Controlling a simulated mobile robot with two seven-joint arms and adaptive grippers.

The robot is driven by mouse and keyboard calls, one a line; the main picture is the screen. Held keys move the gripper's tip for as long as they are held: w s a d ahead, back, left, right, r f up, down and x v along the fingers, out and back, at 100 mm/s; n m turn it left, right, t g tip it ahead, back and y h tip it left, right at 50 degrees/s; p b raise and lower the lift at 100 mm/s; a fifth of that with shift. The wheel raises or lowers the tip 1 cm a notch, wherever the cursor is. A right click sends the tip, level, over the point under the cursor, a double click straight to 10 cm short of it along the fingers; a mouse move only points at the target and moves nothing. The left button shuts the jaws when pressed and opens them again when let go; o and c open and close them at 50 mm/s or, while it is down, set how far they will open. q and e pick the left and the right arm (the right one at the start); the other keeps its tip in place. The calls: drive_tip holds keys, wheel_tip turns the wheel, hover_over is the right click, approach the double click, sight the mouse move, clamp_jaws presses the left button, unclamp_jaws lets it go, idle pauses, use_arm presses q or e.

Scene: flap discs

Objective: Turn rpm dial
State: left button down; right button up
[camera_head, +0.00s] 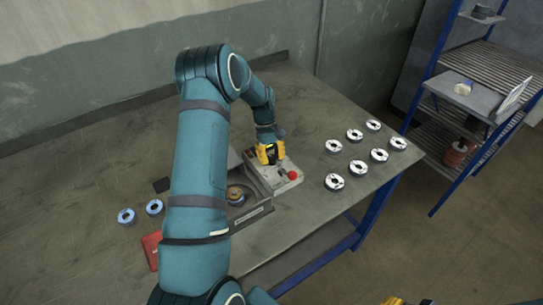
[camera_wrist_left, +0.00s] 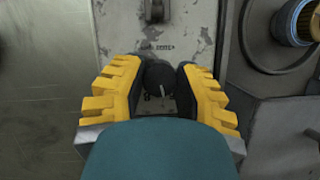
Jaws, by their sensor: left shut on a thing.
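The rpm dial (camera_wrist_left: 160,77) is a dark round knob with a light pointer line, set on a worn grey control panel (camera_wrist_left: 187,20). In the left wrist view, the yellow-padded fingers of my left gripper (camera_wrist_left: 160,92) are on both sides of the dial and shut on it. In the head view my left gripper (camera_head: 270,153) is down at the control box (camera_head: 287,184), and it hides the dial there. A red button (camera_head: 292,175) is on the box near the gripper. A small part of my right gripper shows at the bottom edge; its fingertips are not clear.
Several flap discs (camera_head: 334,182) lie in rows on the table right of the box. Two blue rings (camera_head: 126,216) and a red item (camera_head: 152,248) are at the left. A machine tray with a disc (camera_head: 236,196) adjoins the box. A blue shelf rack (camera_head: 432,70) stands at the right.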

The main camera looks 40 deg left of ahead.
use_arm(q)
drive_tip(key=m+g, duration=0.1)
drive_tip(key=m, duration=0.1)
drive_tip(key=m+y, duration=0.1)
drive_tip(key=m, duration=0.2)
drive_tip(key=shift+s+d+f+m+g, duration=0.1)
drive_tip(key=shift+d+f+m+g, duration=0.1)
drive_tip(key=shift+m+g, duration=0.15)
drive_tip(key=m+y, duration=0.1)
drive_tip(key=m, duration=0.3)
drive_tip(key=shift+g+y, duration=0.35)
drive_tip(key=shift+y, duration=0.05)
drive_tip(key=m+y, duration=0.2)
drive_tip(key=m, duration=0.4)
drive_tip(key=shift+a+m+t+y, duration=0.15)
drive_tip(key=shift+m+y, duration=0.35)
drive_tip(key=shift+m, duration=0.75)
drive_tip(key=shift+d+m+t+y, duration=0.1)
drive_tip(key=shift+m+t+y, duration=0.3)
drive_tip(key=shift+m, duration=0.8)
drive_tip(key=c, duration=0.7)
unclamp_jaws()
drive_tip(key=shift+c, duration=0.2)
drive_tip(key=shift+o, duration=0.5)
drive_tip(key=shift+a, duration=0.15)
